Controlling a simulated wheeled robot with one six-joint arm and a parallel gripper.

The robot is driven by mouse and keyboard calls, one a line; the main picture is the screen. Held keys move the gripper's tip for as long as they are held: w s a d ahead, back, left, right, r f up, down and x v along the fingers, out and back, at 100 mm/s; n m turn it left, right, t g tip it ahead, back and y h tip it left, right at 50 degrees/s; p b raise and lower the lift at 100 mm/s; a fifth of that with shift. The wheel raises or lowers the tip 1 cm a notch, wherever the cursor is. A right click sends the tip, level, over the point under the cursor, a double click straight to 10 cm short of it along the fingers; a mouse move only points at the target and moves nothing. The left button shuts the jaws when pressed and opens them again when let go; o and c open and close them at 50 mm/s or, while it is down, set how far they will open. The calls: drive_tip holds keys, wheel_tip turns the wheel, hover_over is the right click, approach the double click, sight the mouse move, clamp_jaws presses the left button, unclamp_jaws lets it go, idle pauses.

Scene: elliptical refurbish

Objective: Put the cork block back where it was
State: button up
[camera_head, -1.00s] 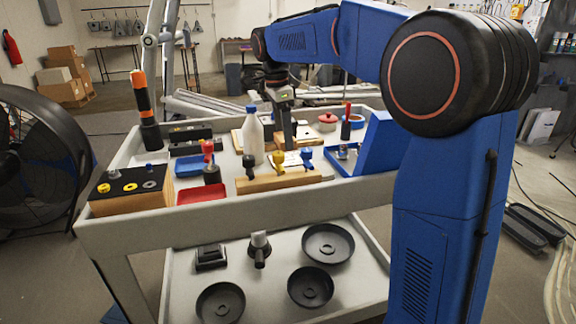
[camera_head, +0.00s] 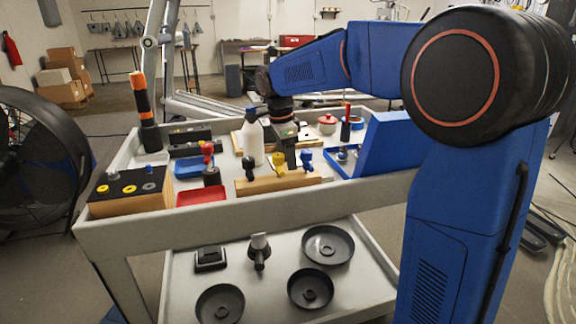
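My gripper (camera_head: 290,155) points down over the top deck of the grey cart (camera_head: 140,232), just right of the white bottle (camera_head: 253,143) and behind the wooden rail (camera_head: 278,182). Its fingertips are partly hidden, and I cannot tell whether they are open or shut. I cannot pick out the cork block with certainty. A tan surface (camera_head: 237,138) shows behind the bottle and beside my gripper, but I cannot tell whether it is the block or a board.
Black, yellow and blue valves stand on the rail. A red tray (camera_head: 201,196), a blue tray (camera_head: 190,168) and a black-topped wooden block (camera_head: 130,190) lie left. A blue panel (camera_head: 385,145) and a red pot (camera_head: 327,124) stand right. Black pans lie on the lower shelf.

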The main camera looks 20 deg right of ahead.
drive_tip(key=shift+f, duration=0.1)
drive_tip(key=o, duration=0.8)
drive_tip(key=r, duration=0.4)
drive_tip(key=a+r, duration=0.1)
drive_tip(key=r, duration=0.7)
drive_tip(key=shift+a+r, duration=0.15)
drive_tip(key=shift+a, duration=0.05)
